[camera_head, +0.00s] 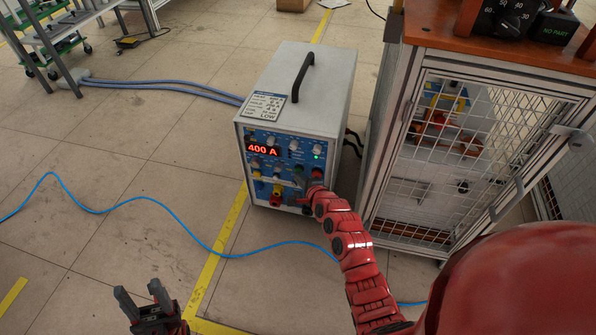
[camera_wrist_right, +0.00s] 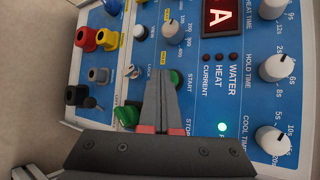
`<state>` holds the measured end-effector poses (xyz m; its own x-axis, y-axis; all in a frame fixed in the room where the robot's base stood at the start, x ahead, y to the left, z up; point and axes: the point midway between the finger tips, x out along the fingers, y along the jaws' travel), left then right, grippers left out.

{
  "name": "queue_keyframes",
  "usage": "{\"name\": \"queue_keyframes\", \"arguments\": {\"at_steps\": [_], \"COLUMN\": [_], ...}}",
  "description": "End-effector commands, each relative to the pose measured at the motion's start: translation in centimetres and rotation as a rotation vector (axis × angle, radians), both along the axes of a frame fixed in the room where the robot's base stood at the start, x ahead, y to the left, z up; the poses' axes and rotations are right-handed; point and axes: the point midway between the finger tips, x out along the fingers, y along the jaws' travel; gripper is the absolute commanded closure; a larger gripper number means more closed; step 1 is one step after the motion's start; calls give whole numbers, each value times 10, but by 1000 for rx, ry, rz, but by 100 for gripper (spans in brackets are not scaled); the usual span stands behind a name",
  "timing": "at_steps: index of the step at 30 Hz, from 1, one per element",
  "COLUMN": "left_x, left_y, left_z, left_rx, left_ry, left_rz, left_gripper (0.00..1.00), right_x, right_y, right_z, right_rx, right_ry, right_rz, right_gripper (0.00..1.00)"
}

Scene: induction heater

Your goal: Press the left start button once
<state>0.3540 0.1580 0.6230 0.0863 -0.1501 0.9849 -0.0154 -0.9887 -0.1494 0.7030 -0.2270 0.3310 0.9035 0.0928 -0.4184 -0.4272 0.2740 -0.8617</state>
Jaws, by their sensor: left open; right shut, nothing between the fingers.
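The heater box (camera_head: 310,90) stands on the floor with a blue control panel on its front. In the right wrist view, a green button (camera_wrist_right: 178,79) sits by the START label, partly hidden by my fingers. A second green button (camera_wrist_right: 127,116) sits lower left of it; I cannot read its label clearly. My right gripper (camera_wrist_right: 163,73) is shut and empty, its tips over the panel right beside the START button; I cannot tell whether they touch it. In the head view, it hides part of the panel's lower right. My left gripper (camera_head: 142,296) is open and empty, low above the floor.
A caged workbench (camera_head: 470,150) stands right of the box.

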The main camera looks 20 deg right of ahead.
Motion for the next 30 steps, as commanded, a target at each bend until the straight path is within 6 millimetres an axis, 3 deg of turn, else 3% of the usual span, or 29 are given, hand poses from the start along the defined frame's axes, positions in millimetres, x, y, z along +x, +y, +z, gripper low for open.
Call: {"name": "queue_keyframes", "arguments": {"at_steps": [6,20,30], "left_x": [0,0,0], "left_y": [0,0,0], "left_z": [15,19,46], "left_rx": [0,0,0], "left_ry": [0,0,0], "left_rz": [0,0,0], "left_gripper": [50,50,50], "right_x": [-9,-14,-40], "right_y": [6,9,27], "right_z": [3,2,4], "right_rx": [1,0,0], "right_ry": [-1,1,2], "right_rz": [-1,0,1], "right_gripper": [100,100,100]}}
